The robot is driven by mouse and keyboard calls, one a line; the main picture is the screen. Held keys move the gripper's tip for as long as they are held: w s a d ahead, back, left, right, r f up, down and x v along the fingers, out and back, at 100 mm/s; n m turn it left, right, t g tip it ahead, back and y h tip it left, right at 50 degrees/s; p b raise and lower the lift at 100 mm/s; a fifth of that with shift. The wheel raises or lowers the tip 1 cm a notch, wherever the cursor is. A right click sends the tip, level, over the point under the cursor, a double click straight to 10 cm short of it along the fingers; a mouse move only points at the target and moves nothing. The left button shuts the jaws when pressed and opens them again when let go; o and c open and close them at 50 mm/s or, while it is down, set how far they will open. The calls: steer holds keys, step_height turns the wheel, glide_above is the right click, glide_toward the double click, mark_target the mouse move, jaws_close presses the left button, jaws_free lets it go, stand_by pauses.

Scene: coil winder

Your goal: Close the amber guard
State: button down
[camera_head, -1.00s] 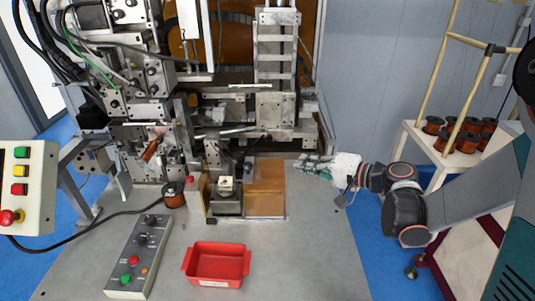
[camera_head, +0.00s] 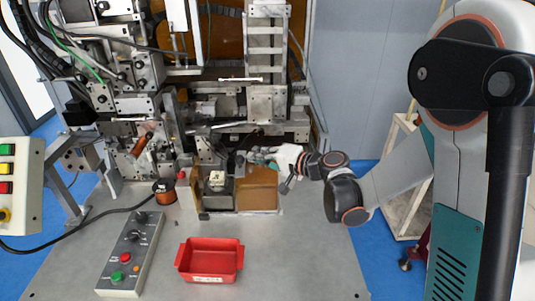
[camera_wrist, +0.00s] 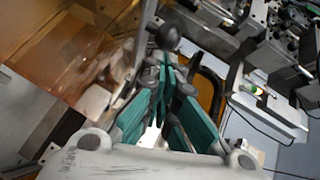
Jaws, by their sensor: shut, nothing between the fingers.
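The amber guard (camera_head: 257,190) is a see-through orange box on the bench, just right of a small fixture (camera_head: 217,180). The fixture's pale top part is uncovered, so the guard stands beside it and not over it. My gripper (camera_head: 262,157) is at the guard's back right edge, its teal fingers close together and empty. In the wrist view the guard (camera_wrist: 62,52) fills the upper left, and the fingers (camera_wrist: 166,70) point up next to a dark round knob (camera_wrist: 167,37). I cannot tell whether fingers and guard touch.
A red tray (camera_head: 210,262) and a button panel (camera_head: 127,255) are on the front of the bench. A copper spool (camera_head: 163,190) stands left of the fixture. The winder's metal frame (camera_head: 268,105) rises close behind my gripper. The bench's front right is clear.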

steer(key=shift+a, duration=0.25)
steer(key=a+b, duration=0.1)
steer(key=a, duration=1.2)
steer(key=shift+w+a+b, duration=0.15)
steer(key=shift+w+b, duration=0.05)
steer(key=shift+b, duration=0.2)
